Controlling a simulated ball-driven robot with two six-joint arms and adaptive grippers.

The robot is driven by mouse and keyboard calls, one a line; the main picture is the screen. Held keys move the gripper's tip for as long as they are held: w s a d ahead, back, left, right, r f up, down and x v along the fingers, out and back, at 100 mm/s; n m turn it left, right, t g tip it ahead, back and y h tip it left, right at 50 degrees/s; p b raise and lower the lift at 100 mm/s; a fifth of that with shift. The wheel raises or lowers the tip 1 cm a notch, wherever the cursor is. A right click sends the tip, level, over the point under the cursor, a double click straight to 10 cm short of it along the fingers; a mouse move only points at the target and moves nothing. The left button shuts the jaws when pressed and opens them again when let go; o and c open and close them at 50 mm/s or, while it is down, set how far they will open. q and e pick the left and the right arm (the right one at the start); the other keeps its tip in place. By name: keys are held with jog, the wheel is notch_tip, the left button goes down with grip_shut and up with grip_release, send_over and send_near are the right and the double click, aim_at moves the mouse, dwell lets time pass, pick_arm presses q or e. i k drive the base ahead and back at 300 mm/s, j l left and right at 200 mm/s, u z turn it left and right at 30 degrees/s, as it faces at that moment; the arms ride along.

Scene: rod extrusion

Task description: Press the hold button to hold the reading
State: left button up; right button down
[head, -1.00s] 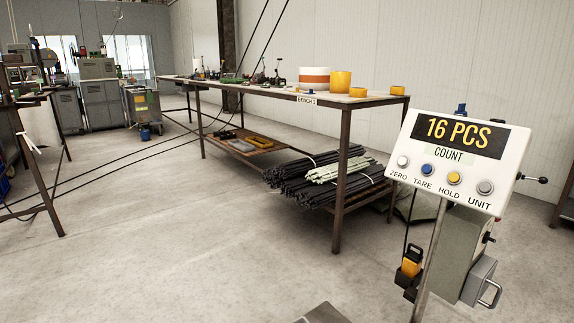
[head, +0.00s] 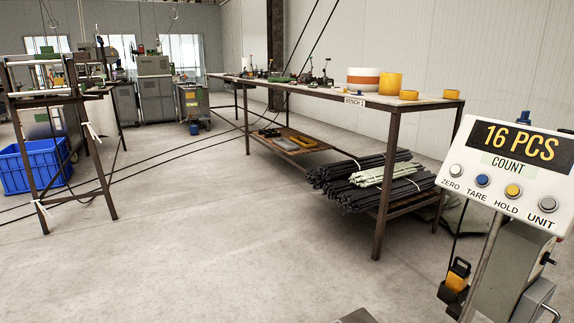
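A white scale display panel (head: 473,155) stands on a post at the right edge of the head view, tilted, its right side close to the frame edge. Its screen (head: 520,145) reads 16 PCS, with COUNT below. Nothing covers the HOLD button. Neither of my grippers shows in the view.
A long bench (head: 330,92) labelled BENCH 1 stands behind the panel, with bundled dark rods (head: 350,170) on its lower shelf. A blue crate (head: 30,168) sits beside a metal stand at left. The concrete floor (head: 210,250) in front is clear.

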aim_at(512, 190)
jog(key=z, duration=1.25)
